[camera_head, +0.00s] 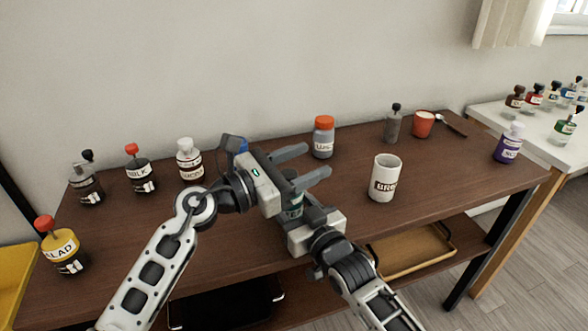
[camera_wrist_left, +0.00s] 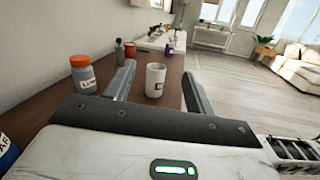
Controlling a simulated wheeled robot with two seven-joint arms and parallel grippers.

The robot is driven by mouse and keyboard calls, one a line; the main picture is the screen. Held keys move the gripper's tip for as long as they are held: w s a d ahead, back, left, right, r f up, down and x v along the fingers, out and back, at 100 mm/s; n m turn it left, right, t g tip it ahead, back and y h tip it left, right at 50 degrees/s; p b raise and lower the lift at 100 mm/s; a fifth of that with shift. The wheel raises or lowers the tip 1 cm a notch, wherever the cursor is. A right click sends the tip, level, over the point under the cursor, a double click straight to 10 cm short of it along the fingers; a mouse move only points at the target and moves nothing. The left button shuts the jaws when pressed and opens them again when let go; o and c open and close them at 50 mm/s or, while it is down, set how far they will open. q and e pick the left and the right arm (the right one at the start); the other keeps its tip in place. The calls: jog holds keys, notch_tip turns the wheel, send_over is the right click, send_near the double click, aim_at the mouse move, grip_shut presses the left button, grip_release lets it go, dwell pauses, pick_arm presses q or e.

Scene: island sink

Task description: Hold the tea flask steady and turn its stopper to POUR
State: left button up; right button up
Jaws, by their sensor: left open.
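A dark green labelled vessel, which looks like the tea flask (camera_head: 294,209), stands near the table's front edge. My left gripper covers its upper part, so its stopper and any POUR mark are hidden, and its label is unreadable. My left gripper (camera_head: 318,161) is above it, open, its fingers pointing right with nothing between them. The fingers also show apart in the left wrist view (camera_wrist_left: 158,80). My right gripper (camera_head: 300,196) is low at the flask's right side, beside or around it; its fingers are largely hidden, so I cannot tell its grip.
An orange-capped jar (camera_head: 323,138) stands behind the left fingers. A white mug (camera_head: 384,179) is to their right. Several labelled bottles line the left side, with a yellow one (camera_head: 61,246) in front. A grey bottle (camera_head: 393,124) and red cup (camera_head: 423,124) stand at the back right.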

aim_at(294, 170)
pick_arm(q)
jog(key=s+a+f+n+t+y, duration=0.4)
jog(key=a+f+n+y, duration=0.1)
jog(key=a, duration=0.4)
jog(key=shift+t, duration=0.3)
jog(key=x, duration=1.2)
jog(key=shift+f, duration=0.1)
jog(key=c, duration=1)
